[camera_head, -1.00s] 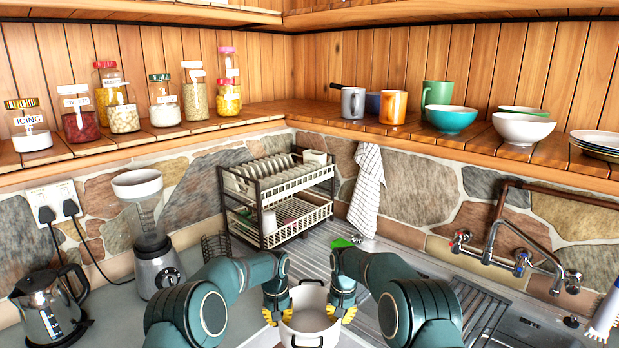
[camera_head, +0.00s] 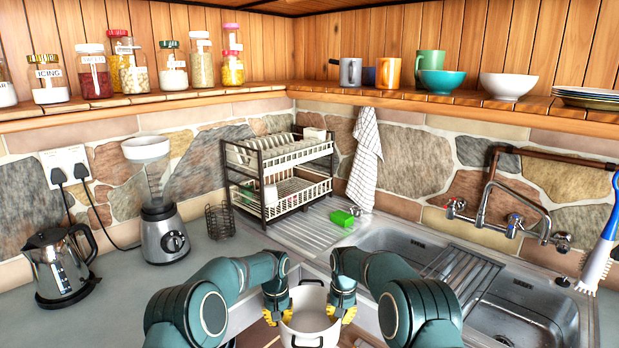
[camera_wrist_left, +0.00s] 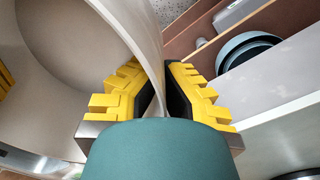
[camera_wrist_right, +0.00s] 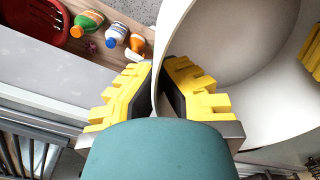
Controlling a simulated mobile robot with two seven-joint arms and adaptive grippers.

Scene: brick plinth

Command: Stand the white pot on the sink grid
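The white pot (camera_head: 309,322) is upright in front of me at the bottom middle of the head view, its inside visible and empty. My left gripper (camera_head: 277,311) is shut on its left wall; the left wrist view shows the yellow fingers (camera_wrist_left: 160,95) on both sides of the wall. My right gripper (camera_head: 345,309) is shut on the right wall, with fingers on both sides in the right wrist view (camera_wrist_right: 159,95). The sink grid (camera_head: 452,268) is a dark barred rack across the sink, right of and beyond the pot. Its bars look clear.
The sink basin (camera_head: 525,302) lies at the right, under the tap (camera_head: 490,205). A green sponge (camera_head: 343,218) and a dish rack (camera_head: 283,180) are behind. A blender (camera_head: 160,220) and kettle (camera_head: 60,265) stand left. Below the pot, open drawers hold bowls (camera_wrist_left: 243,52) and bottles (camera_wrist_right: 86,23).

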